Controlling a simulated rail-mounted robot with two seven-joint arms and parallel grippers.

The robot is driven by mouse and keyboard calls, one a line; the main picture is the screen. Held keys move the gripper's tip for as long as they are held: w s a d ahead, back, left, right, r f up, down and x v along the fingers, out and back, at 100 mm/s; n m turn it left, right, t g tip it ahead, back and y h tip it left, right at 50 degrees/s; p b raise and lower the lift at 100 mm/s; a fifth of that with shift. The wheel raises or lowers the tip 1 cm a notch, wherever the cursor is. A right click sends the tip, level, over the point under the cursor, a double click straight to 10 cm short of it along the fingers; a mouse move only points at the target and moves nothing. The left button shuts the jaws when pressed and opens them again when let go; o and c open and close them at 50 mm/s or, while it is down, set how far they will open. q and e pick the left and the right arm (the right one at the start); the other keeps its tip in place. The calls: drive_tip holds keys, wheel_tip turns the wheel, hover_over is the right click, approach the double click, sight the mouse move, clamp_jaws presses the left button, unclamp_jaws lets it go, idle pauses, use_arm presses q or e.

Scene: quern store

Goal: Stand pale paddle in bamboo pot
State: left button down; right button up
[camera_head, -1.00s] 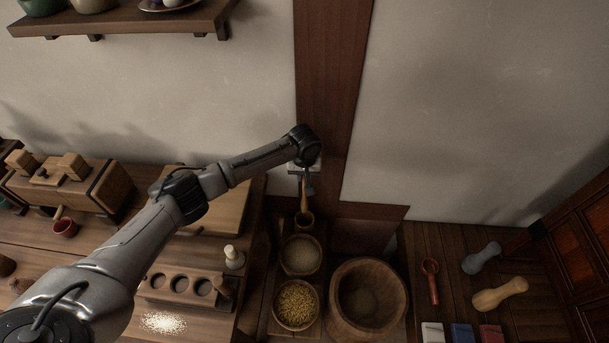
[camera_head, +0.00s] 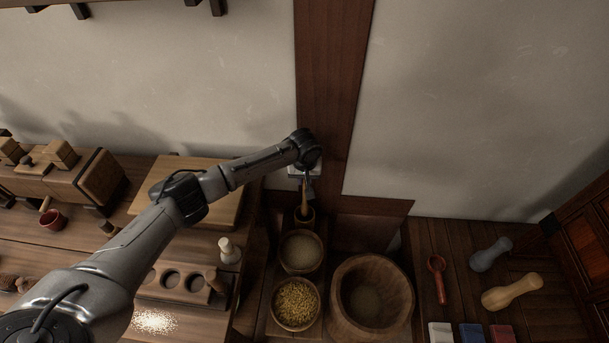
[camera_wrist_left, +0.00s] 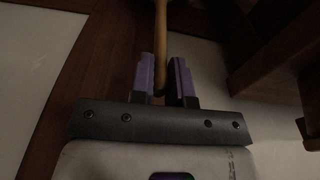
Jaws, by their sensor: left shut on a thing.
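My left gripper (camera_head: 309,184) hangs close to the wall post, above the small bamboo pot (camera_head: 304,220). It is shut on the pale paddle (camera_head: 304,197), which points steeply down to the pot's dark mouth. The paddle's lower end overlaps the mouth; I cannot tell whether it is inside or just above. In the left wrist view, the paddle's tan shaft (camera_wrist_left: 161,35) runs between the two purple-grey fingers of the left gripper (camera_wrist_left: 161,72). The pot is not discernible in that view. My right gripper is not in view.
A bowl of pale grain (camera_head: 301,252) stands just in front of the pot, with a bowl of yellow grain (camera_head: 296,303) nearer. A large wooden tub (camera_head: 341,325) stands to their right. A pale pestle-like piece (camera_head: 229,250) and a board (camera_head: 160,187) are left.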

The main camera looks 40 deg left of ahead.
use_arm(q)
drive_tip(key=shift+f+b, duration=0.7)
drive_tip(key=shift+f, duration=2.3)
drive_tip(key=c, duration=1)
unclamp_jaws()
drive_tip(key=shift+s+d+r+p, duration=0.2)
drive_tip(key=shift+r+p, duration=0.8)
drive_tip(key=shift+r, duration=1.25)
drive_tip(key=shift+s+d+r+p, duration=0.2)
drive_tip(key=shift+r+p, duration=0.75)
drive_tip(key=shift+r, duration=1.35)
drive_tip(key=shift+s+d+r+p, duration=0.2)
drive_tip(key=shift+r+p, duration=0.8)
drive_tip(key=shift+r, duration=1.25)
